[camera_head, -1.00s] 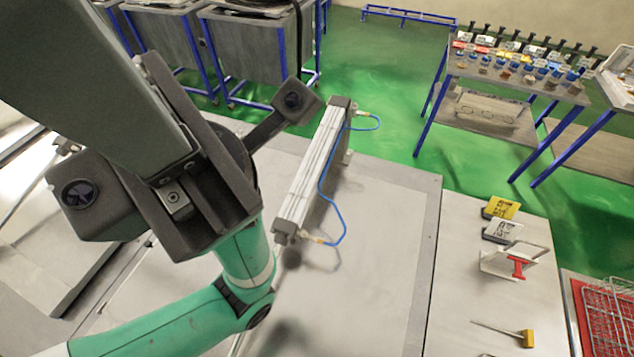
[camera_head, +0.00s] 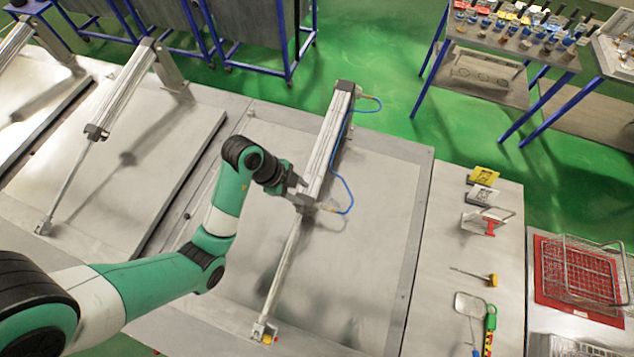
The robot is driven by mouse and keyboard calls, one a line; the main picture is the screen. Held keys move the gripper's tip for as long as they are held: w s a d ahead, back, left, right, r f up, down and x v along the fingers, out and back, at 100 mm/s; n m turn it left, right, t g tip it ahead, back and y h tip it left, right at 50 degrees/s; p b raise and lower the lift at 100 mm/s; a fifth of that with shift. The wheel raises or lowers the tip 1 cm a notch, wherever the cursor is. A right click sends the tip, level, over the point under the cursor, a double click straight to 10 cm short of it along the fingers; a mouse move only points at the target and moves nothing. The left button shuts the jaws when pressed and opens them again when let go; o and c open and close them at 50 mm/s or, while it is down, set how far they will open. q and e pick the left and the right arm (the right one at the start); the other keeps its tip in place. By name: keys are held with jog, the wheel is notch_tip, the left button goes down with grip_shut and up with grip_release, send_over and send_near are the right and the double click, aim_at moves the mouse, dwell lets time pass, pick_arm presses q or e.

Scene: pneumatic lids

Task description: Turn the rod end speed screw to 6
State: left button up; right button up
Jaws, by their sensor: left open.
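A long silver pneumatic cylinder (camera_head: 328,137) lies tilted across the middle lid. Its thin rod (camera_head: 284,268) runs from the near end cap down to a bracket (camera_head: 263,330) at the lid's near edge. A small brass-coloured fitting (camera_head: 322,206) sits at the rod end. The speed screw and its scale are too small to read. My left gripper (camera_head: 302,190) is open, with its fingers close to the rod end cap. I cannot tell whether they touch it. My right gripper is not in view.
Another cylinder (camera_head: 124,88) with its rod stands on the lid to the left. On the right bench are a yellow block (camera_head: 484,176), a yellow-handled screwdriver (camera_head: 492,280), a green-handled tool (camera_head: 490,328) and a wire basket (camera_head: 585,272). The middle lid right of the rod is clear.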

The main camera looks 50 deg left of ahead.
aim_at(320, 204)
pick_arm(q)
jog(key=x, duration=1.1)
jog(key=shift+c, duration=0.2)
grip_shut()
